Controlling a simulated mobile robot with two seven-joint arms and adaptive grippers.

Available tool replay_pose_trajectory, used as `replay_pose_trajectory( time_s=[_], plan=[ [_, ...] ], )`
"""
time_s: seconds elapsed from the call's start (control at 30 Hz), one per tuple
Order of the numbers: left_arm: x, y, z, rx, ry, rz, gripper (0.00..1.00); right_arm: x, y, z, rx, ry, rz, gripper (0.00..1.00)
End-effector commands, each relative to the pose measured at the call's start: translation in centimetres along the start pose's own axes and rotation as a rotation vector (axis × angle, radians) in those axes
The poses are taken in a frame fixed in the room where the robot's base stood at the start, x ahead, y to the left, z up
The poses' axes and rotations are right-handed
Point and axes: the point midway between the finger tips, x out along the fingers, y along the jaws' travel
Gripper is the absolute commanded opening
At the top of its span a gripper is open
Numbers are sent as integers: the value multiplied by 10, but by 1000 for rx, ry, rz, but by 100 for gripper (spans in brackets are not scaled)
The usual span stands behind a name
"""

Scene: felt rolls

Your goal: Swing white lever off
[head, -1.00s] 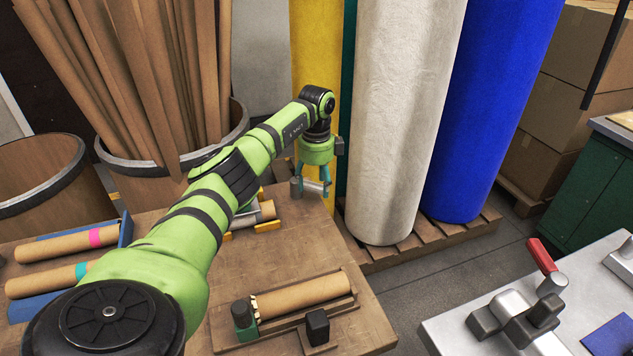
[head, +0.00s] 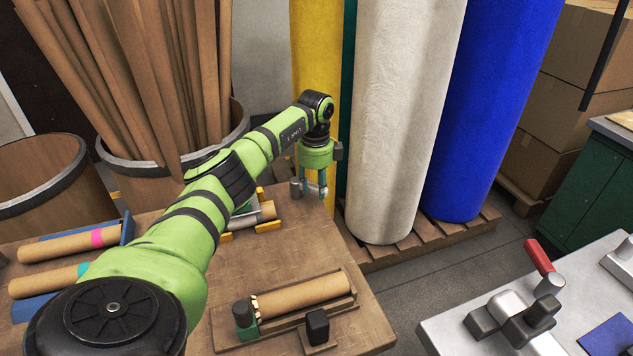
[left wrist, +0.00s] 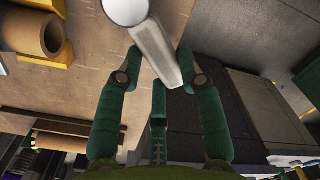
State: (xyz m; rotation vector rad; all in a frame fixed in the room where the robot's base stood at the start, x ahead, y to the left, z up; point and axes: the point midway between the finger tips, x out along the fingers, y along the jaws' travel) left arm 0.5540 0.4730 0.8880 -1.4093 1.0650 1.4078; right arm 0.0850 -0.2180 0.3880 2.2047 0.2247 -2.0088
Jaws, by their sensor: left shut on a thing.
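The white lever (left wrist: 160,52) shows best in the left wrist view. It runs from a round pivot (left wrist: 125,8) at the top down to a blunt end between my fingers. My left gripper (left wrist: 159,62) has one finger on each side of the lever near that end and is shut on it. In the head view my left gripper (head: 314,188) points down at the far right corner of the wooden table, beside the grey pivot post. There the fingers hide much of the lever. My right gripper is not in view.
A cardboard tube in yellow holders (head: 255,215) lies just left of the lever. Another tube (head: 305,294) lies in a wooden cradle at the table's front. Tall yellow, white (head: 400,130) and blue rolls stand behind. A red-handled clamp (head: 540,257) is on the right bench.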

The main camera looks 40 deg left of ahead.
Motion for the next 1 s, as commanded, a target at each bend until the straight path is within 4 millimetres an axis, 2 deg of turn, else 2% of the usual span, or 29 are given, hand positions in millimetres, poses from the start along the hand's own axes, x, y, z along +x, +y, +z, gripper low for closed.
replay_pose_trajectory(
  time_s=[0.1, 0.4, 0.7, 1.0],
  plan=[
    [-3, 6, 2, 78, -3, 3, 0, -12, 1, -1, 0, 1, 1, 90],
    [-2, 21, 7, 334, -2, 4, 0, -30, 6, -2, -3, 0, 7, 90],
    [0, 33, 14, 559, -2, 5, 0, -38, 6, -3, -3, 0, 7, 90],
    [0, 38, 19, 688, -1, 3, 0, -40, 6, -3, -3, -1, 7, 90]
  ],
)
